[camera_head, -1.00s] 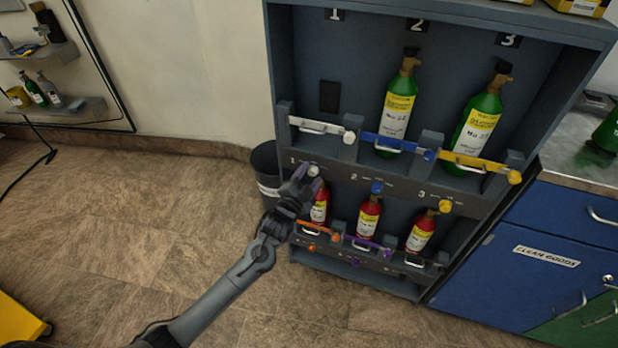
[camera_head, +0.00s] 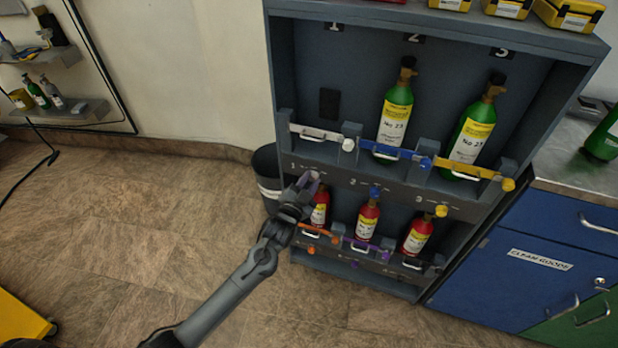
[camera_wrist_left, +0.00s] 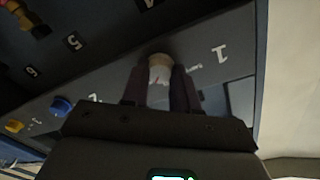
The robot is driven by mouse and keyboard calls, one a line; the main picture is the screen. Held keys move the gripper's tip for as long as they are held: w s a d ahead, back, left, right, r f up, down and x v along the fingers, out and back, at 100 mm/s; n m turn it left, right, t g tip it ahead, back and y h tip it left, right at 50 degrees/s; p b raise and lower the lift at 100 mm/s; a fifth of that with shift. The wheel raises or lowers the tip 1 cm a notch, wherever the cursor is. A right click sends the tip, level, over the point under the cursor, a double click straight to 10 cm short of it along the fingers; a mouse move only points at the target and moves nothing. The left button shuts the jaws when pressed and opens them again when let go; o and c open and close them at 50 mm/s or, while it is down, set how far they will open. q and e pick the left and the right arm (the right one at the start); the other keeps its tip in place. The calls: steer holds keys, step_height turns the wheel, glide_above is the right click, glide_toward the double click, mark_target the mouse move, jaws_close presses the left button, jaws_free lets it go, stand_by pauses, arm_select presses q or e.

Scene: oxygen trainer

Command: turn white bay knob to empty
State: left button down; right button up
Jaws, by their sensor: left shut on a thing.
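The white bay knob (camera_wrist_left: 160,72) sits on the dark panel strip beside the printed 1, and a small reddish mark shows on it in the left wrist view. My left gripper (camera_head: 309,181) is at this knob below bay 1, with its two fingers closed on either side of it. The fingers also show in the left wrist view (camera_wrist_left: 163,82) and cover part of the knob and its label. The white bay (camera_head: 315,104) above holds no bottle, and its white bar (camera_head: 315,132) lies across the front. My right gripper is not in view.
Blue (camera_head: 375,192) and yellow (camera_head: 441,211) knobs sit farther right on the strip. Green bottles (camera_head: 395,112) stand in bays 2 and 3; red bottles (camera_head: 368,220) stand below. A dark bin (camera_head: 268,180) stands just left of the cabinet.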

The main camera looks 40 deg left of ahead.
arm_select(q)
steer(key=n+p, duration=0.4)
steer(key=shift+r+n, duration=0.1)
steer(key=shift+n, duration=0.3)
steer(key=n+p, duration=0.3)
steer(key=n, duration=0.2)
steer(key=shift+d+n+y, duration=0.1)
steer(key=shift+n+y, duration=0.2)
steer(key=n+p, duration=0.2)
steer(key=n, duration=0.5)
steer(key=shift+y+p, duration=0.35)
steer(key=shift+y, duration=0.05)
steer(key=n+p, duration=0.1)
steer(key=n, duration=0.2)
steer(key=shift+f+n+p, duration=0.2)
steer(key=shift+n+p, duration=0.1)
steer(key=shift+n, duration=0.7)
steer(key=c, duration=0.9)
jaws_free()
steer(key=shift+o, duration=0.2)
